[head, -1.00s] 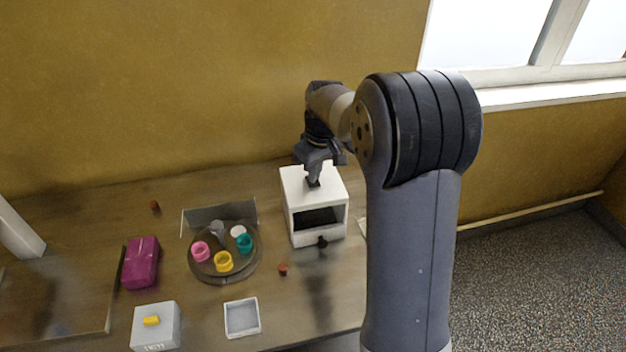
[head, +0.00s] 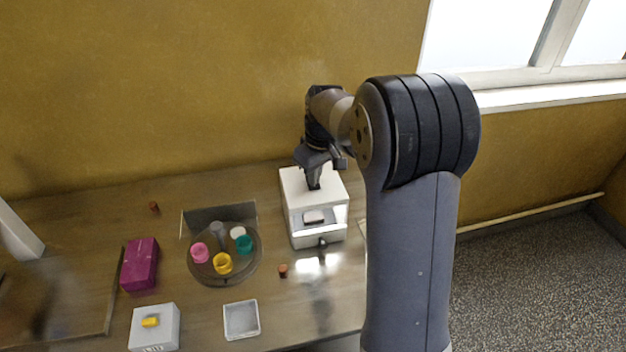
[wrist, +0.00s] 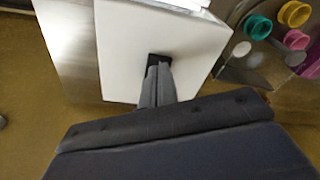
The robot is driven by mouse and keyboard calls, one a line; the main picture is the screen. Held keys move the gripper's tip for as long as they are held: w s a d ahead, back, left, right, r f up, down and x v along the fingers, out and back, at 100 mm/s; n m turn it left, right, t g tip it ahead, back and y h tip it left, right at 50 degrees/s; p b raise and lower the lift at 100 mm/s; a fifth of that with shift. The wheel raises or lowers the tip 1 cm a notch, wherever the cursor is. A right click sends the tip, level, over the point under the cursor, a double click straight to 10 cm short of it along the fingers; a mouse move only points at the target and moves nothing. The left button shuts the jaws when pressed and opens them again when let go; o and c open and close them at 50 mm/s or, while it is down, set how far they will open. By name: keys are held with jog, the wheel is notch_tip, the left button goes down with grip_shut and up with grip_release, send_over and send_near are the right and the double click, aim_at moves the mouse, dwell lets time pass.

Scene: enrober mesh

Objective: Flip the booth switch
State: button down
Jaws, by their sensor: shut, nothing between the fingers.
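The booth (head: 331,230) is a white box with an open front, standing on the table to the left of my arm. Its inside is lit, and a small pale item (head: 314,216) shows in it. The switch (wrist: 153,60) is a dark patch on the booth's top, mostly hidden by my fingers. My gripper (head: 313,186) is shut and empty, pointing down with its fingertips at the switch. The wrist view also shows the closed fingers (wrist: 157,84) at the dark patch. I cannot tell whether they are pressing on it.
Left of the booth is a round turntable (head: 226,275) with pink, yellow, teal and white pieces and a low back panel. A magenta box (head: 140,264), a grey box with a yellow top piece (head: 154,328) and a pale tray (head: 241,320) stand nearby. A small red-brown piece (head: 283,271) lies before the booth.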

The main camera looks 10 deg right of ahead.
notch_tip(320, 180, up, 7)
jog(key=p, duration=0.5)
jog(key=shift+f, duration=0.15)
jog(key=shift+f, duration=0.15)
notch_tip(320, 180, down, 7)
jog(key=b, duration=0.5)
jog(key=shift+b, duration=0.35)
jog(key=shift+r, duration=0.2)
jog(key=shift+r, duration=0.15)
